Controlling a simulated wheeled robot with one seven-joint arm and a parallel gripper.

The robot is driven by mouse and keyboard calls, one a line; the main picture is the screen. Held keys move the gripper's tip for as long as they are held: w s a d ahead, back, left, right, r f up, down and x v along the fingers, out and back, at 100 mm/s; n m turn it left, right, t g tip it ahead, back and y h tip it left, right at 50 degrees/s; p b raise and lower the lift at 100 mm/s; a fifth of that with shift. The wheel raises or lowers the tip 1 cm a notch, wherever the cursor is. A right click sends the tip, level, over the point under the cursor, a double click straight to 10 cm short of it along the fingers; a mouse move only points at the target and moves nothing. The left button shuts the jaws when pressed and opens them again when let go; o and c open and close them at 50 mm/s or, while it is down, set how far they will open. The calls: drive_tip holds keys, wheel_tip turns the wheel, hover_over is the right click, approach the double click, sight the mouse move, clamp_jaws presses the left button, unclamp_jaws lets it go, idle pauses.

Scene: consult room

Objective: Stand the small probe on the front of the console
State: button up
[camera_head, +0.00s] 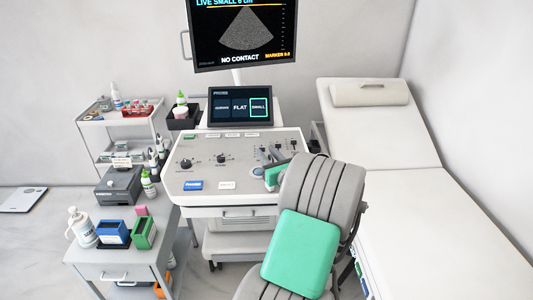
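The console (205,165) stands in the middle, with knobs, small labels and a blue tag (193,185) on its light top. My gripper (271,175) is over the right part of the console top, mostly hidden behind my own grey and green arm. A green part of it shows, but its fingertips are not clear. Small grey shapes (265,157) stand beside it at the console's right. I cannot tell whether one of them is the small probe, or whether my gripper holds it.
A grey side table (115,262) at the lower left bears a white pump bottle (82,227), blue and green boxes and a dark grey device (119,185). A trolley (122,118) with bottles stands behind it. A padded bed (430,205) fills the right. The console's front left is mostly clear.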

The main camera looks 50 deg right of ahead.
drive_tip(key=v, duration=1.1)
drive_tip(key=w+a+f+n+g+y, duration=0.2)
drive_tip(key=w+a+n+y, duration=0.1)
drive_tip(key=w+a+n, duration=0.4)
drive_tip(key=w+a+f+n+g+y, duration=0.1)
drive_tip(key=w+a+f+n+y, duration=0.15)
drive_tip(key=a+n, duration=0.45)
drive_tip(key=w+a+f+n+g+y, duration=0.2)
drive_tip(key=w+a+n+y, duration=0.25)
drive_tip(key=a, duration=0.45)
drive_tip(key=s+a+f+n+g, duration=0.2)
drive_tip(key=a+n+g, duration=0.2)
drive_tip(key=a+n, duration=0.65)
drive_tip(key=s+a+r+n+g+h, duration=0.2)
drive_tip(key=s+a+r+n+g, duration=0.1)
drive_tip(key=s+a+n, duration=0.5)
drive_tip(key=shift+s+a+n+g+p, duration=0.45)
drive_tip(key=shift+s+n, duration=0.85)
drive_tip(key=shift+n, duration=0.9)
